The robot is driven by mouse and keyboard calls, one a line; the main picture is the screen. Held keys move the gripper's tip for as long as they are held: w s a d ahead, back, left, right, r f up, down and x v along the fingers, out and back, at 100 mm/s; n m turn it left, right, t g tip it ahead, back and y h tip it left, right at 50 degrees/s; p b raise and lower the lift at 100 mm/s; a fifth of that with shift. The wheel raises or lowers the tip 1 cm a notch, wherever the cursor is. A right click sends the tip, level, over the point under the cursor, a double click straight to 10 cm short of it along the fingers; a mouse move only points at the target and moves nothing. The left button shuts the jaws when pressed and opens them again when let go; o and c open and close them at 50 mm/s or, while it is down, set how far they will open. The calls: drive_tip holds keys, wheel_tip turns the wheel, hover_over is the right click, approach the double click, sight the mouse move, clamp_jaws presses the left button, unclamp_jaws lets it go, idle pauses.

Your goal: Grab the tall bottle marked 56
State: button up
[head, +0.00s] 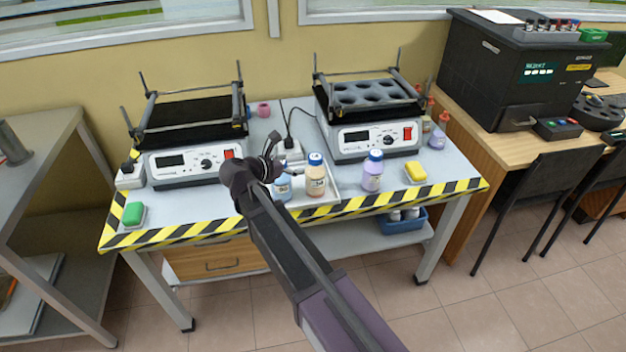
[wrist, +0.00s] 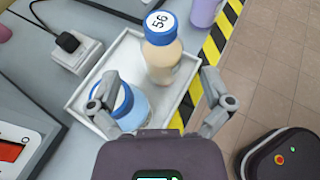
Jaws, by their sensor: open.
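The tall bottle marked 56 has a beige body and a blue cap; the number is legible on its cap in the wrist view (wrist: 165,60). It stands upright in a white tray (wrist: 82,97) and also shows in the head view (head: 316,184). My gripper (wrist: 163,103) is open and empty, with its fingers spread on either side of the picture. The bottle is ahead of the fingertips, apart from them. A shorter blue bottle (wrist: 130,108) with a blue cap stands in the same tray, nearer my gripper and partly hidden by the left finger.
A lilac bottle (head: 373,175) stands right of the tray, near the striped table edge (head: 350,205). A yellow block (head: 415,172) lies farther right. Two shakers, a left one (head: 190,163) and a right one (head: 378,138), stand behind. A white power adapter (wrist: 75,50) is beside the tray.

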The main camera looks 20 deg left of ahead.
sight(312, 159)
drive_tip(key=shift+b+x, duration=0.5)
drive_tip(key=shift+x, duration=1.5)
drive_tip(key=shift+b+x, duration=0.75)
drive_tip(key=shift+x, duration=1.9)
drive_tip(key=shift+d+r, duration=0.15)
drive_tip(key=shift+r, duration=0.05)
clamp_jaws()
drive_tip(key=shift+r, duration=0.1)
